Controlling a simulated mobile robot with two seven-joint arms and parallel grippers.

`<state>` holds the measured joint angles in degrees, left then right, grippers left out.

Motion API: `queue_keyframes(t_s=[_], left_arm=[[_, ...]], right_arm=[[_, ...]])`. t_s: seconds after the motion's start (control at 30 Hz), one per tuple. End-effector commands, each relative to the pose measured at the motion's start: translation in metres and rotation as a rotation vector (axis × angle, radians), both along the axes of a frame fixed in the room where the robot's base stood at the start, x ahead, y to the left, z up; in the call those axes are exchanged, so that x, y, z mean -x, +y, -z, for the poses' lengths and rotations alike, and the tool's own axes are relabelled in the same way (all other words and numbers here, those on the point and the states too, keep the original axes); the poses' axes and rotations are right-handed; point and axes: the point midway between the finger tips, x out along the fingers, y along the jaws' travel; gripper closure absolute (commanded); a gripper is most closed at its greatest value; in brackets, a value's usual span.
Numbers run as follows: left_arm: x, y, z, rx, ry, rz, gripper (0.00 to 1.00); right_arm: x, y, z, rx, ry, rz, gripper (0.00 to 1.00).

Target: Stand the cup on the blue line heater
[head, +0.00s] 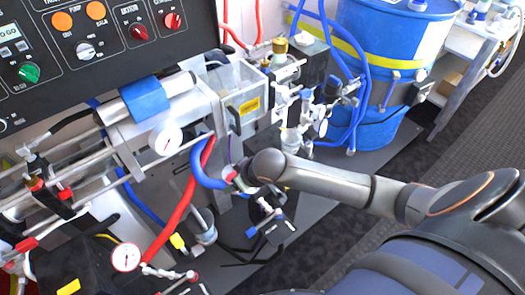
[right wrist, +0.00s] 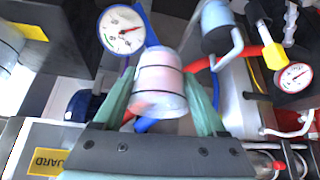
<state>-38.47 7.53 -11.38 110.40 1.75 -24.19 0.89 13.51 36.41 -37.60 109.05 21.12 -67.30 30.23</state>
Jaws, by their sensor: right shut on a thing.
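The cup (right wrist: 157,85) is whitish and translucent, with a thin dark line around it. In the right wrist view it sits between the green fingers of my right gripper (right wrist: 160,74), which is shut on it. The cup is clear of the surfaces behind it, as far as I can see. In the head view my right arm reaches in from the right to the front of the machine; its gripper and the cup are not clearly visible there. I cannot tell for sure which part is the blue line heater. My left gripper is not in view.
A gauge (right wrist: 122,30) and a blue cylinder (right wrist: 215,27) are beyond the cup, with red and blue hoses around. In the head view a clear guard box (head: 240,82) and a blue-banded cylinder (head: 145,97) are left of my arm. A blue drum (head: 385,50) stands behind.

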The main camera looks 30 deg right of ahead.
Motion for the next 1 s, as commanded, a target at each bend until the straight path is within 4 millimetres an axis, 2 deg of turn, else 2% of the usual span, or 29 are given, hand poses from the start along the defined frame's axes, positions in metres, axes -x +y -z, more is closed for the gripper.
queue_keyframes(t_s=[0.03,0.17,0.5,0.6,0.87,1.0], left_arm=[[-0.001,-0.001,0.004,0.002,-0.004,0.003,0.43],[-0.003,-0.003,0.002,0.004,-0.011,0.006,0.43],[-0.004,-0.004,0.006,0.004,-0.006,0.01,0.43],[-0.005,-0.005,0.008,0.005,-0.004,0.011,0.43],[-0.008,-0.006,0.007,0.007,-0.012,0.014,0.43],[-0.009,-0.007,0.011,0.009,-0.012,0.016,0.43]], right_arm=[[-0.007,-0.001,0.006,0.0,-0.004,-0.008,0.86],[-0.02,-0.013,0.008,-0.001,-0.007,-0.016,0.86],[-0.065,-0.089,0.007,0.0,-0.008,-0.012,0.86],[-0.076,-0.106,0.007,-0.002,-0.009,-0.013,0.86],[-0.089,-0.126,0.007,-0.003,-0.007,-0.015,0.86],[-0.101,-0.147,0.007,-0.002,-0.008,-0.013,0.86]])
